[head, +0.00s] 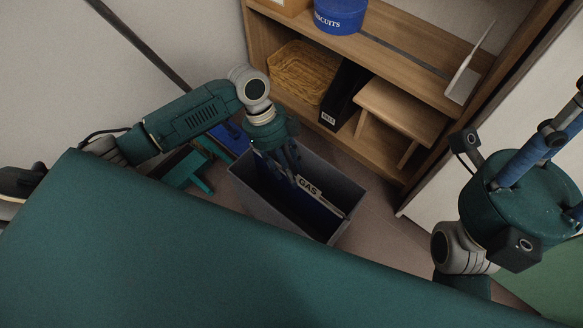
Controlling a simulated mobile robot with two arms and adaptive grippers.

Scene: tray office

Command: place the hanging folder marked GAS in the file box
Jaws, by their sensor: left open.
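The grey file box (345,190) stands open-topped on the floor, below the shelf unit. The hanging folder marked GAS (322,196) is dark blue with a white tab lettered GAS, and its upper edge runs slantwise across the box opening. Its lower part is inside the box, hidden by shade and the walls. My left gripper (288,167) is open and points down over the box, its fingers close to the folder's far end beside the tab. I cannot tell whether they touch it. My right gripper (550,145) is raised at the right edge, partly cut off.
A wooden shelf unit (425,80) stands behind, holding a wicker basket (302,72), a black magazine file (345,95), a small wooden stand (403,108) and a blue BISCUITS tin (340,14). Floor shows right of the box.

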